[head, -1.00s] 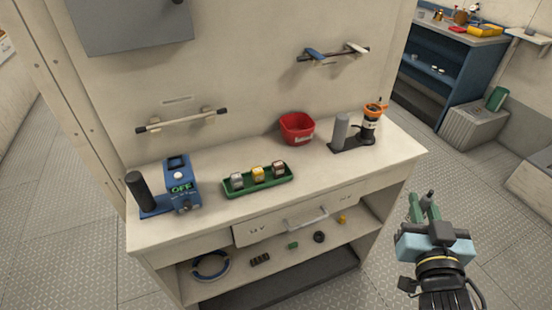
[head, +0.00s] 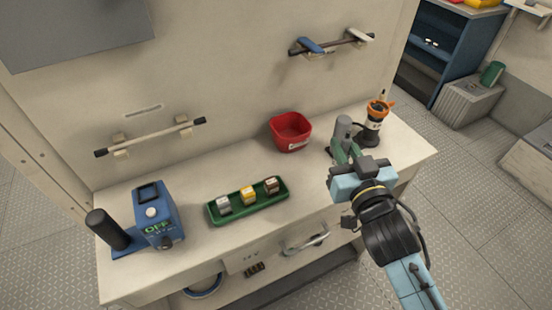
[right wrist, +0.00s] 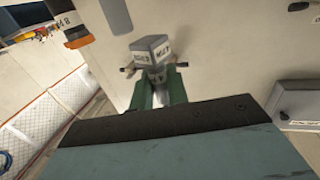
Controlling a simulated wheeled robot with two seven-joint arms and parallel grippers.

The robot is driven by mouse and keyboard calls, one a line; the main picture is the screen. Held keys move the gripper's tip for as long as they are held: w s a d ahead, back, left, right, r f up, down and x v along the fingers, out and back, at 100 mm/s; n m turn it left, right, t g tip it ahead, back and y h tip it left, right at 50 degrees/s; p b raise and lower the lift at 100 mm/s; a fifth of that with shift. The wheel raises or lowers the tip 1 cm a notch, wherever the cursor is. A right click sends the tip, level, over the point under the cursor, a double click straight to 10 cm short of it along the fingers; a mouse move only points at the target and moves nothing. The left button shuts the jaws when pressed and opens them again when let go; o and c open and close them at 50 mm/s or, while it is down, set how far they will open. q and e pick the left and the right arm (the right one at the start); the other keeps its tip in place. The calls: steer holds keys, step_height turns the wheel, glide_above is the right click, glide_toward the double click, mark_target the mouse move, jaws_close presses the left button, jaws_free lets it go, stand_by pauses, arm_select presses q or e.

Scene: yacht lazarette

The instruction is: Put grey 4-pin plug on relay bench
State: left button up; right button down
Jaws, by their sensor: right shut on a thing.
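In the right wrist view, a grey block with lettered faces, which looks like the grey 4-pin plug (right wrist: 152,52), sits at the tips of the green fingers of my right gripper (right wrist: 158,92). The fingers are shut on it. I take this bench to be the relay bench. My left gripper is not in view.
A green tray (head: 240,216) with grey, yellow and brown blocks is mid-bench. A blue device (head: 158,220) reading OFF stands left, a red bin (head: 291,132) at the back, and an orange-topped device (head: 374,122) right. Bench top between tray and bin is clear.

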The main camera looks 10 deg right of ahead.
steer(key=w+a+r+n+g+y+p, duration=0.1)
steer(key=w+a+n+g+y, duration=0.1)
steer(key=a+n+g+y, duration=0.55)
steer(key=f+y, duration=0.1)
steer(key=f, duration=0.1)
steer(key=w+d+f+n+y, duration=0.1)
steer(key=f+y, duration=0.1)
steer(key=d+f+t+y, duration=0.1)
steer(key=f+y, duration=0.1)
steer(key=f, duration=0.1)
steer(key=shift+w+d+f+n, duration=0.1)
steer(key=shift+w+d+n, duration=0.05)
steer(key=shift+w+n, duration=0.2)
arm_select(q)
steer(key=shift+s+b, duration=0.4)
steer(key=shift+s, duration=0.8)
arm_select(e)
steer(key=shift+f, duration=2.3)
